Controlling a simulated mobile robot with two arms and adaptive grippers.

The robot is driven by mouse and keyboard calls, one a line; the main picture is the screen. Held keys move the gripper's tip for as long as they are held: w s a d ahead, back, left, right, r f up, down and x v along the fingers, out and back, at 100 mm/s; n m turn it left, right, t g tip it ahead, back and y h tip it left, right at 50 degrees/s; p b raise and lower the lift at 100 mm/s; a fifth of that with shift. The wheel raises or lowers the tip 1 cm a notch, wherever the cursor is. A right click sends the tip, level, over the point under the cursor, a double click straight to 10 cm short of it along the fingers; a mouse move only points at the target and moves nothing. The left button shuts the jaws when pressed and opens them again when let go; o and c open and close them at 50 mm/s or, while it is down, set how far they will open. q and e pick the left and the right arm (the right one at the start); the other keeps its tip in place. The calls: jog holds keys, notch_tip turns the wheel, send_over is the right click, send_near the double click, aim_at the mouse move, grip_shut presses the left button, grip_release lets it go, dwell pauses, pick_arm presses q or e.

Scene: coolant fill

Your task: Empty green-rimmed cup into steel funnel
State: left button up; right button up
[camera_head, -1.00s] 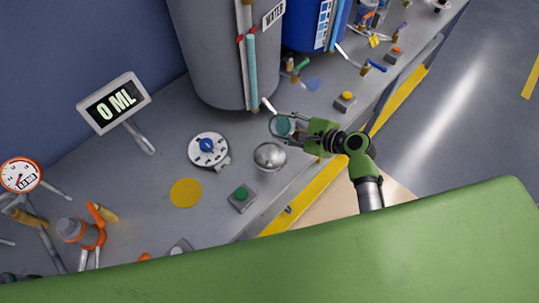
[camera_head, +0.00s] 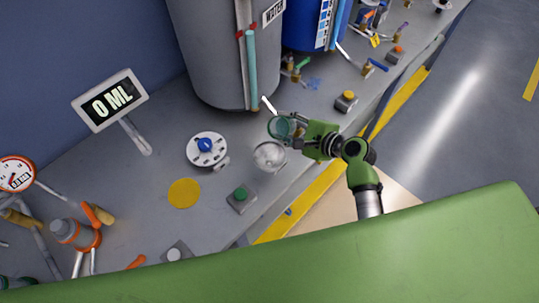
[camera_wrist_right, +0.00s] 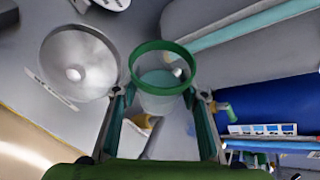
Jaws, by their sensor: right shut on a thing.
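The green-rimmed cup (camera_head: 281,127) is held by my right gripper (camera_head: 299,127), which is shut on it. In the right wrist view the cup (camera_wrist_right: 162,80) sits between the two fingers, its rim facing the camera, with pale bluish liquid seen inside. The steel funnel (camera_head: 269,156) is a round metal bowl just below and left of the cup in the head view. In the right wrist view the funnel (camera_wrist_right: 79,62) lies left of the cup, close to its rim. The cup is not over the funnel's middle. My left gripper is not in view.
The grey water tank (camera_head: 211,60) stands behind the cup, with a blue tank (camera_head: 303,30) to its right. A display (camera_head: 109,100) reads 0 ML. A dial (camera_head: 206,149), a green button (camera_head: 241,194) and a yellow disc (camera_head: 184,193) lie left of the funnel.

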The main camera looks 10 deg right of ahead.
jog(key=shift+r+n+t+h+b, duration=0.3)
jog(key=shift+n+h+b, duration=0.15)
jog(key=shift+b, duration=0.45)
jog(key=shift+f+b, duration=0.1)
jog(key=shift+b, duration=0.3)
jog(key=shift+f+n+b, duration=0.15)
jog(key=shift+n+b, duration=0.2)
jog(key=shift+b, duration=0.35)
jog(key=shift+f+t+b, duration=0.1)
jog(key=shift+t+b, duration=0.25)
jog(key=shift+t, duration=0.05)
jog(key=shift+b, duration=0.35)
jog(key=shift+h, duration=0.25)
jog(key=shift+n+b, duration=0.3)
jog(key=shift+a+r+n+t+b, duration=0.1)
jog(key=shift+r+n+t+b, duration=0.3)
jog(key=shift+b, duration=1)
jog(key=shift+c, duration=0.2)
jog(key=shift+s+a+f+n+t+h+b, duration=0.45)
jog(key=shift+s+a+n+b, duration=0.1)
jog(key=shift+n, duration=0.15)
